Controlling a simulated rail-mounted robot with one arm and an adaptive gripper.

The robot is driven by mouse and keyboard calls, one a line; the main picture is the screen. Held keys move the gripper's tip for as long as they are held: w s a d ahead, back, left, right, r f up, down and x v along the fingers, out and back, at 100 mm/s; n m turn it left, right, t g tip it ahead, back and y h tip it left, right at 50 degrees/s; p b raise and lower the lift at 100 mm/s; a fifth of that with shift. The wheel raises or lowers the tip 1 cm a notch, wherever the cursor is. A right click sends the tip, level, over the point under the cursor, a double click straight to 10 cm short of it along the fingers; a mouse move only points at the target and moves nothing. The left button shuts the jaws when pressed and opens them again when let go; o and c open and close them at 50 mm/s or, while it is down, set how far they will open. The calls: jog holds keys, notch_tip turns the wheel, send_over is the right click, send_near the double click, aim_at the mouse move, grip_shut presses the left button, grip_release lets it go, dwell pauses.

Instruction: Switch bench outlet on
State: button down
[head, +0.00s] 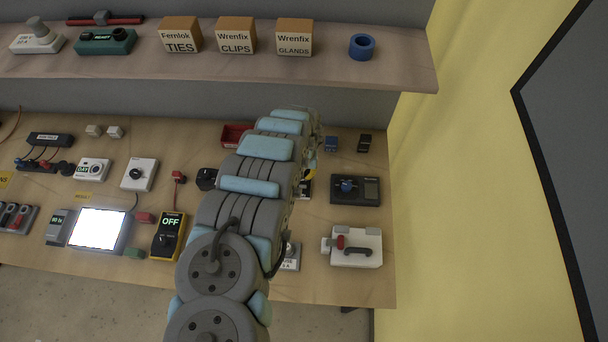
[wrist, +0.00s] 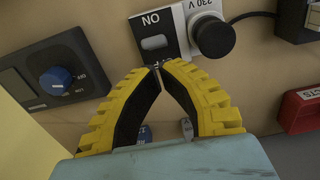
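The bench outlet shows in the wrist view as a white plate (wrist: 199,8) marked 230 V with a round black part (wrist: 213,37). Beside it is a black panel (wrist: 160,34) with a grey switch piece (wrist: 154,43) and white lettering, seemingly ON upside down. My gripper (wrist: 158,67) has its yellow fingers shut, tips together, with nothing seen between them. The tips are at the panel's lower edge in the picture, just below the switch piece; contact cannot be told. In the head view my arm hides most of the outlet; a yellow fingertip (head: 311,174) shows beside it.
A dark box with a blue knob (wrist: 57,80) is left of the outlet in the wrist view, and right of it in the head view (head: 371,190). A red bin (wrist: 299,112) is at the right. A white latch box (head: 365,259) lies nearer on the bench.

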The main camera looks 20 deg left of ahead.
notch_tip(320, 180, up, 5)
jog(key=p, duration=0.3)
jog(key=shift+f, duration=0.2)
dwell(0.3)
